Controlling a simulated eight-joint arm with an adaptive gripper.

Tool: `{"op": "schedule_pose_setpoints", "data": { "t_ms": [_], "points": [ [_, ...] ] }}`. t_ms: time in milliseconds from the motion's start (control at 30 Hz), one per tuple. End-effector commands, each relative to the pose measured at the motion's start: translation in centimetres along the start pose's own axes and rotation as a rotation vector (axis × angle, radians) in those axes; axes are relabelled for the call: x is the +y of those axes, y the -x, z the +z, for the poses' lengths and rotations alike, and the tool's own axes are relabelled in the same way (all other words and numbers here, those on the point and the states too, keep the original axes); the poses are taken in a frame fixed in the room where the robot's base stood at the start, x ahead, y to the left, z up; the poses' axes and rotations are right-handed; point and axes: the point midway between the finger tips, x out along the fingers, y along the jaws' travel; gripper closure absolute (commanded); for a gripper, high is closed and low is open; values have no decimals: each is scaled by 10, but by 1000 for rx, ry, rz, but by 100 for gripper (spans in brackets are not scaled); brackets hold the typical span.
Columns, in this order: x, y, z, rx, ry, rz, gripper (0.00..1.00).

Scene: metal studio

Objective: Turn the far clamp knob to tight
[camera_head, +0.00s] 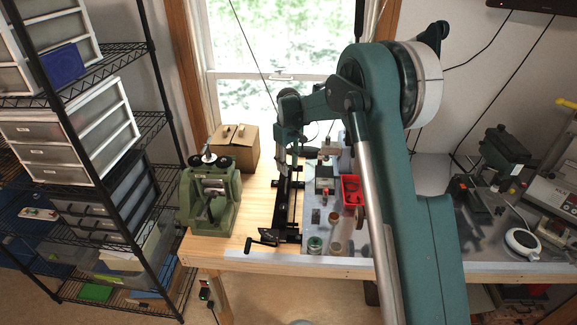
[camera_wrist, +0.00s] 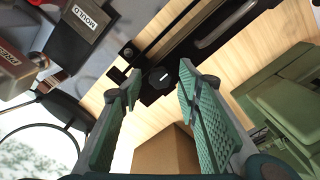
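A long black clamp fixture (camera_head: 285,208) lies on the wooden bench, with a crank handle at its near end. In the wrist view, a dark faceted knob (camera_wrist: 160,78) with a small white mark sits at the far end of the black fixture (camera_wrist: 165,38). My gripper (camera_wrist: 158,86) is open, with its green ribbed fingers on either side of the knob in the picture. I cannot tell whether either finger touches it. In the head view, my gripper (camera_head: 282,168) points down over the fixture's far end and hides the knob.
A green rolling machine (camera_head: 208,195) stands left of the fixture, with a cardboard box (camera_head: 235,148) behind it. To the right are a red bin (camera_head: 351,190) and small jars on a metal plate.

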Motion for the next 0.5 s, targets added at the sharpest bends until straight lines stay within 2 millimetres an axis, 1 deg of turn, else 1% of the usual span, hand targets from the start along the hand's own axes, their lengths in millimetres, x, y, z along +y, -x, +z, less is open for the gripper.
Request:
{"op": "schedule_pose_setpoints", "data": {
  "t_ms": [333,367,500],
  "points": [
    [0,-3,0,0,0,0,66],
    [0,-3,0,0,0,0,68],
    [0,-3,0,0,0,0,86]
  ]
}}
